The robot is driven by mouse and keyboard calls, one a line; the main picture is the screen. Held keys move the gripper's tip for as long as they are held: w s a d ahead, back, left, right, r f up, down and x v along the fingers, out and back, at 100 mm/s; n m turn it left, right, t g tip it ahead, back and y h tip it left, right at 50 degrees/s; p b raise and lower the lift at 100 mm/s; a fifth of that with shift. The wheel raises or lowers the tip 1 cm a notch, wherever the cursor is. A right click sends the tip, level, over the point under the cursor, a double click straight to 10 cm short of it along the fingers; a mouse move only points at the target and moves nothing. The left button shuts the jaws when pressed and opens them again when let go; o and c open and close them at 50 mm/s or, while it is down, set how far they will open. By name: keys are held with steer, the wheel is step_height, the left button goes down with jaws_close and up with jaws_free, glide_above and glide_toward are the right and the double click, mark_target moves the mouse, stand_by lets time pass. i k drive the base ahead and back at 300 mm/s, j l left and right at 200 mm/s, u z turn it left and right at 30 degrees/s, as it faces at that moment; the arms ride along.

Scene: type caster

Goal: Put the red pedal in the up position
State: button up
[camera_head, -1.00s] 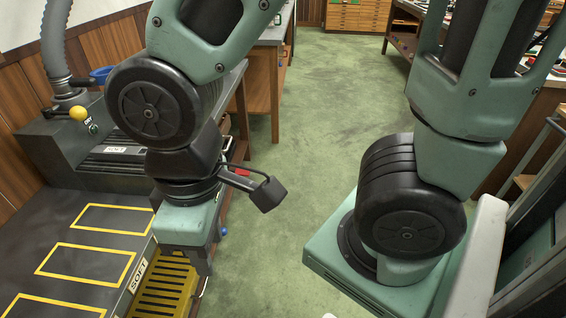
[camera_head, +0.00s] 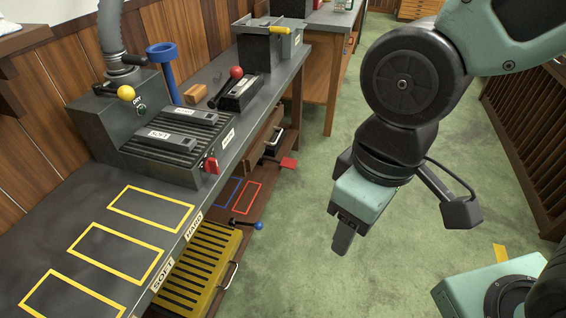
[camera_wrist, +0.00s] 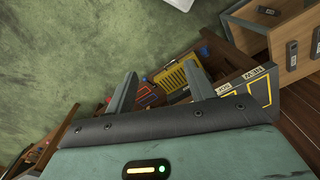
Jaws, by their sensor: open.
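The workbench (camera_head: 75,210) with yellow outlines runs along the left. Below it are a yellow slotted box (camera_head: 200,262), a blue-ball lever (camera_head: 258,226) and a shelf with red and blue outlines. A red-knobbed lever (camera_head: 236,72) stands on top. Floor between bench and arm is clear.

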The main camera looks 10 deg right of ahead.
mark_target(289, 164)
steer(key=i+l+u, duration=0.1)
steer(key=i+l, duration=0.55)
steer(key=i+l+u, duration=0.1)
steer(key=i+l, duration=0.6)
steer(key=i+l+u, duration=0.15)
steer(key=i+l, duration=0.5)
steer(key=l, duration=0.1)
